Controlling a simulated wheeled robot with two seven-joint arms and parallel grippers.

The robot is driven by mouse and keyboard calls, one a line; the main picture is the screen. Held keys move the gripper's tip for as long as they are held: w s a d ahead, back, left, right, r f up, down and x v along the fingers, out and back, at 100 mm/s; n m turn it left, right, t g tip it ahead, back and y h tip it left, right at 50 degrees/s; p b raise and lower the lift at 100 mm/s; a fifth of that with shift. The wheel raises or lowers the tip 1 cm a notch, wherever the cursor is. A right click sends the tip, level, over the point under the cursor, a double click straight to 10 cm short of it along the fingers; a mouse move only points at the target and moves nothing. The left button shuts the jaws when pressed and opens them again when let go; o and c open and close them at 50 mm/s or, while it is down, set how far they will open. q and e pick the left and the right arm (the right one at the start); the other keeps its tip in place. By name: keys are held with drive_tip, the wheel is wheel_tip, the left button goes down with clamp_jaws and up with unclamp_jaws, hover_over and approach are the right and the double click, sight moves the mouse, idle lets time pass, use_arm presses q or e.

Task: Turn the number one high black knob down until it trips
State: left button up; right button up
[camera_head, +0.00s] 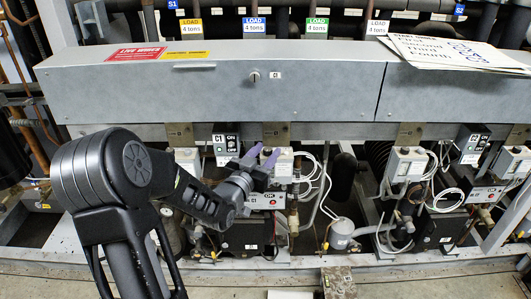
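My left gripper (267,152) reaches in from the left with two purple fingers. A gap shows between the fingers, and their tips are at the upper left of a white control box (284,168) below the grey housing. The number one high black knob cannot be made out for certain; the fingers cover part of the box's front. I cannot tell whether the fingers touch anything. The C1 on/off panel (226,144) is just left of the fingertips. My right gripper is not in view.
The long grey housing (220,95) overhangs the boxes. Paper signs (455,52) lie on its right end. Other white boxes (407,163) stand to the right. Looping white cables (313,175) and a grey canister (341,233) are right of the gripper.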

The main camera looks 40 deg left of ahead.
use_arm(q)
clamp_jaws()
idle(0.4)
drive_tip(key=y+b, duration=0.1)
drive_tip(key=n+y+b, duration=0.1)
drive_tip(key=b, duration=0.1)
drive_tip(key=n+g+y+b, duration=0.1)
drive_tip(key=shift+w+d+f+y, duration=0.1)
drive_tip(key=shift+d+f+y, duration=0.15)
drive_tip(key=shift+d+y, duration=0.05)
drive_tip(key=shift+d+r+n+g+y+b, duration=0.1)
drive_tip(key=shift+n+g+y+b, duration=0.3)
drive_tip(key=shift+n+y+b, duration=0.45)
drive_tip(key=shift+r+n+g+y, duration=0.15)
drive_tip(key=shift+n+g+y, duration=0.9)
drive_tip(key=shift+y, duration=0.4)
drive_tip(key=shift+o, duration=0.7)
unclamp_jaws()
